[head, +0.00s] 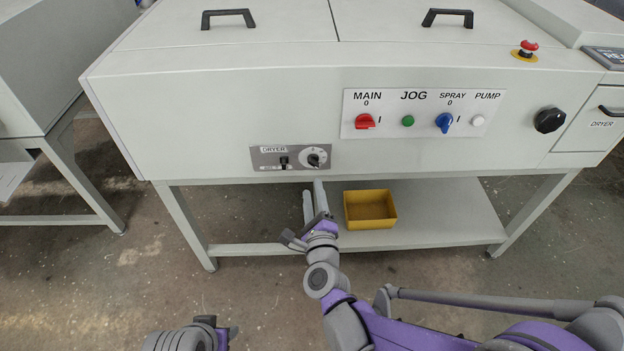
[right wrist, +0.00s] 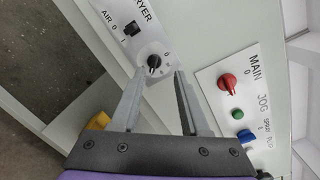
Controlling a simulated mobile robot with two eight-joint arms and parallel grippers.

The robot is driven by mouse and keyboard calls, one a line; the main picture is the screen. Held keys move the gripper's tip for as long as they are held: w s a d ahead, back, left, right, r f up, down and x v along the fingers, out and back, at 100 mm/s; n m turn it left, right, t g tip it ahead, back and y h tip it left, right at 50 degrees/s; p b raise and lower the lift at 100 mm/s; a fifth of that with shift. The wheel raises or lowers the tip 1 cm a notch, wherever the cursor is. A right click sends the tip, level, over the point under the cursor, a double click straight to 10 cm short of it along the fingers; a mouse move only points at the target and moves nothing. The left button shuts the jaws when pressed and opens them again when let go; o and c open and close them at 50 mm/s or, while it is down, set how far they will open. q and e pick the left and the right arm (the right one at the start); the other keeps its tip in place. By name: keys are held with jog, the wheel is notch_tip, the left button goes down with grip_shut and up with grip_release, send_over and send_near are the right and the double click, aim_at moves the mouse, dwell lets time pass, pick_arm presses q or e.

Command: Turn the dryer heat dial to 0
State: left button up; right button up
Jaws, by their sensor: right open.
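The dryer panel (head: 265,160) is a grey plate on the front of the white machine. Its round heat dial (head: 314,158) has a black knob on a white disc, right of a black air switch (head: 283,162). In the right wrist view the heat dial (right wrist: 154,61) shows near the fingertips, with a 0 at its edge; the pointer's exact setting is hard to tell. My right gripper (head: 312,188) is open and empty, just below the dial in the head view; its fingers (right wrist: 157,73) seem apart from the knob. My left gripper (head: 230,334) is partly visible at the bottom edge.
A second panel to the right holds a red MAIN knob (head: 365,121), a green JOG button (head: 408,121), a blue SPRAY knob (head: 444,122) and a white PUMP button (head: 478,120). A yellow bin (head: 370,222) stands on the lower shelf (head: 450,212).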

aim_at(312, 165)
pick_arm(q)
notch_tip(312, 165, down, 3)
jog(key=shift+w+r+b, duration=0.15)
jog(key=shift+b, duration=0.65)
pick_arm(e)
jog(key=w+m, duration=0.1)
jog(key=w, duration=0.2)
jog(key=w+f+m, duration=0.1)
jog(key=w, duration=0.3)
jog(key=w+f+h, duration=0.1)
jog(key=w, duration=0.3)
jog(key=shift+w+d+f+m, duration=0.15)
jog(key=shift+w+f+m, duration=0.1)
jog(key=shift+m, duration=0.15)
jog(key=shift+c, duration=0.3)
grip_shut()
